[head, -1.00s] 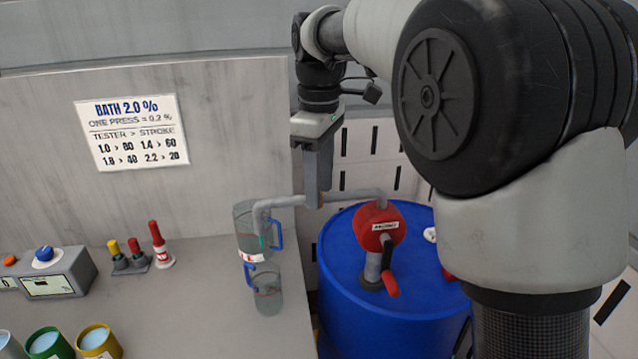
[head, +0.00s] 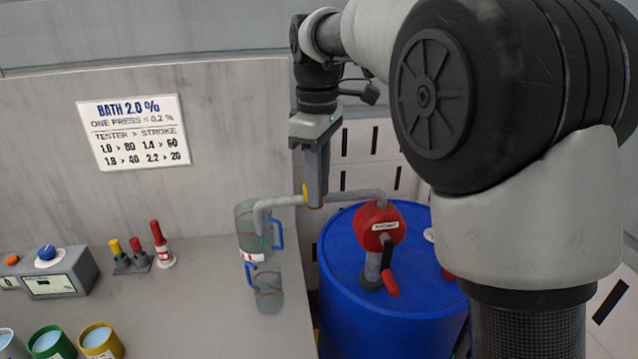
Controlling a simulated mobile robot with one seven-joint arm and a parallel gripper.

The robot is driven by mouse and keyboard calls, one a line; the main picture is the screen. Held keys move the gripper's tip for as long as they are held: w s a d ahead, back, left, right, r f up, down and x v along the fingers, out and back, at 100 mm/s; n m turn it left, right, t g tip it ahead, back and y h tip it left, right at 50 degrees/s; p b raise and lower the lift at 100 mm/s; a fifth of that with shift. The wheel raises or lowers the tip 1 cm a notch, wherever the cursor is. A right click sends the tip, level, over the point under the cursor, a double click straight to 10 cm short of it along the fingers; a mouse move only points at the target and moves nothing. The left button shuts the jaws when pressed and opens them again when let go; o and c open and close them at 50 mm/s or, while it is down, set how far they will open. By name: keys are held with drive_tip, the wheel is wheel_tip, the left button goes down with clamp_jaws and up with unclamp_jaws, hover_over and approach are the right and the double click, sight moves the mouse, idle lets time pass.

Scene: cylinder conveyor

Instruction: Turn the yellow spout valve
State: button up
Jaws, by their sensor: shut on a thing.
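The yellow spout valve (head: 305,193) shows as a small yellow piece on the grey spout pipe (head: 345,196), mostly hidden by my gripper. My gripper (head: 315,200) points down and is shut on the valve. The pipe runs from the red pump (head: 378,228) on the blue drum (head: 350,300) to the left and bends down over a clear jug (head: 243,217) with a blue handle. A second clear jug (head: 268,292) stands in front of it on the counter.
A sign (head: 134,131) hangs on the wall. The counter's right edge is beside the drum.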

drive_tip(key=shift+w+a+r+p, duration=0.3)
drive_tip(key=shift+w+a, duration=0.05)
drive_tip(key=shift+a, duration=0.15)
drive_tip(key=shift+c, duration=0.5)
drive_tip(key=shift+w+a+f, duration=0.1)
drive_tip(key=shift+w+f, duration=0.05)
drive_tip(key=shift+f, duration=0.05)
clamp_jaws()
drive_tip(key=shift+w+a+p, duration=0.25)
drive_tip(key=shift+a+p, duration=0.15)
drive_tip(key=shift+p, duration=0.3)
drive_tip(key=shift+w+a+f, duration=0.1)
